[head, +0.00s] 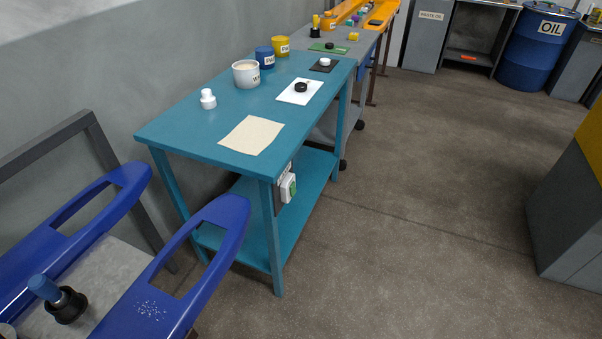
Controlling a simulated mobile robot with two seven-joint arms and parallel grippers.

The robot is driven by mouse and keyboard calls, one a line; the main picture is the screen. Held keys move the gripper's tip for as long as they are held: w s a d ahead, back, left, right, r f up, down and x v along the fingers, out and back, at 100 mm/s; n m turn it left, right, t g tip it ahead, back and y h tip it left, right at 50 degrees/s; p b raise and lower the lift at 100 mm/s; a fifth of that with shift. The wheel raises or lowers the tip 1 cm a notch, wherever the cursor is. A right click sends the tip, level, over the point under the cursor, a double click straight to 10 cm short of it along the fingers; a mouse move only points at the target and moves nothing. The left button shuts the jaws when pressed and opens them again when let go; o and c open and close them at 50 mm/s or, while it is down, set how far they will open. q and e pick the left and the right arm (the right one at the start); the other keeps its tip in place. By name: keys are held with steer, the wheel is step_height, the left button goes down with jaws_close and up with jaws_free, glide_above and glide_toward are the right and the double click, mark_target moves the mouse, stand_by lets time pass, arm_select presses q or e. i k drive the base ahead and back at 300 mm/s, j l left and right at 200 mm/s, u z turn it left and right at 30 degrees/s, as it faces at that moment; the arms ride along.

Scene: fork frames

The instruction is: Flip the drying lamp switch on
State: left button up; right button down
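No drying lamp can be made out. Neither of my grippers is in view.
The tabletop holds a beige sheet (251,135), a white bottle-like piece (208,100), a white pot (246,76), blue (265,58) and yellow (281,47) pots, and a white sheet (289,97) with a black puck. Grey cabinets (570,210) stand right. Floor (400,220) between is clear.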

mark_target(292, 187)
steer(key=i+l+u, duration=0.3)
steer(key=i+l, duration=0.55)
steer(key=i, duration=0.05)
